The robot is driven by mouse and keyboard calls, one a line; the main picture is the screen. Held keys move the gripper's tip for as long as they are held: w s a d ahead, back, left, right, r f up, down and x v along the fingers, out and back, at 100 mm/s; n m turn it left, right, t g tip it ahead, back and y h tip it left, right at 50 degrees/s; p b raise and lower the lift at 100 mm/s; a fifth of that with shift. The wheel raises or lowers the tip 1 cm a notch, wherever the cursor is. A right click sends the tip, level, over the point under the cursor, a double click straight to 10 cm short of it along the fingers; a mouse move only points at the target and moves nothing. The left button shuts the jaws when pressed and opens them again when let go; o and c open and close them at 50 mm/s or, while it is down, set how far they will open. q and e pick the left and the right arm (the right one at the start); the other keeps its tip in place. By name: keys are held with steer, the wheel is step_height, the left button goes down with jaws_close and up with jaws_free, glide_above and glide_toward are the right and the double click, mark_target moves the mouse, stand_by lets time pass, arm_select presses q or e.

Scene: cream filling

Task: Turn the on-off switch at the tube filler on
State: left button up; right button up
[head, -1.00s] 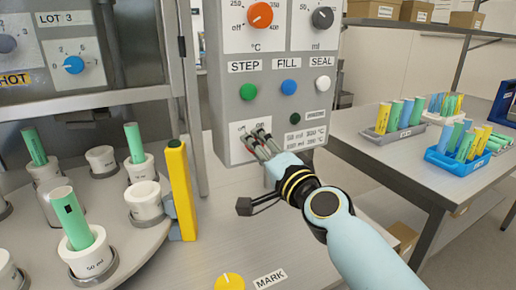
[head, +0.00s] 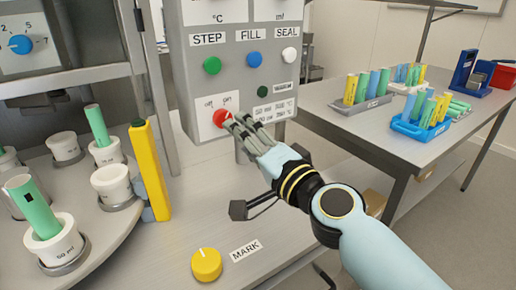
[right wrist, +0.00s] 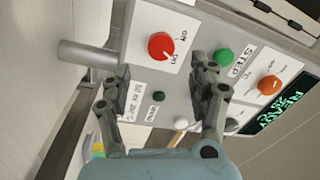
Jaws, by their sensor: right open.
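The red on-off switch (head: 222,118) is a round knob on a white label marked off and on, low on the grey tube filler panel (head: 232,78). I cannot tell surely which way its mark points. My right gripper (head: 238,121) is open in front of the panel, its fingertips close to the knob's right side in the head view. In the right wrist view the red switch (right wrist: 160,46) lies ahead of the gap between the open fingers (right wrist: 160,78), with nothing between them. Contact is not visible. My left gripper is not in view.
Above the switch are green (head: 212,65), blue (head: 253,60) and white (head: 290,55) buttons. A yellow post (head: 151,172) and a carousel with cups and green tubes stand left. A yellow knob (head: 206,264) is in front. A display (right wrist: 289,108) reads READY.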

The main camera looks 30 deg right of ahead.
steer(key=shift+s+d+f, duration=0.1)
steer(key=shift+s+d, duration=0.05)
steer(key=shift+s, duration=1.1)
steer(key=shift+s+d+f, duration=0.1)
steer(key=shift+s, duration=1.15)
steer(key=shift+r, duration=0.1)
